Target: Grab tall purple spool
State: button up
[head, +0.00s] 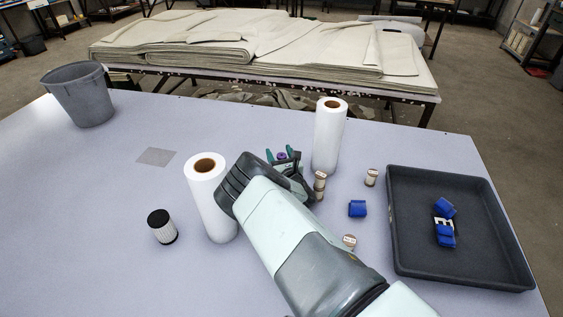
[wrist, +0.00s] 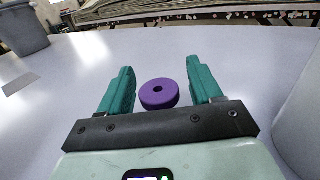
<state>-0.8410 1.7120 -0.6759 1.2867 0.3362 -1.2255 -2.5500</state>
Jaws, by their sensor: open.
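My gripper is open and holds nothing. In the head view only a small purple part of the spool (head: 282,156) shows between the fingertips of my gripper (head: 284,155). The wrist and arm hide the rest, and its height cannot be told.
White rolls stand left (head: 208,200) and right (head: 329,138) of my gripper. A black-capped spool (head: 162,227), beige spools (head: 371,177) and a blue item (head: 357,208) stand nearby. A dark tray (head: 485,270) with blue items is at right. A grey bin (head: 80,95) stands back left.

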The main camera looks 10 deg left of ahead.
jog(key=shift+c, duration=0.3)
jog(key=shift+f, duration=0.1)
jog(key=c, duration=1)
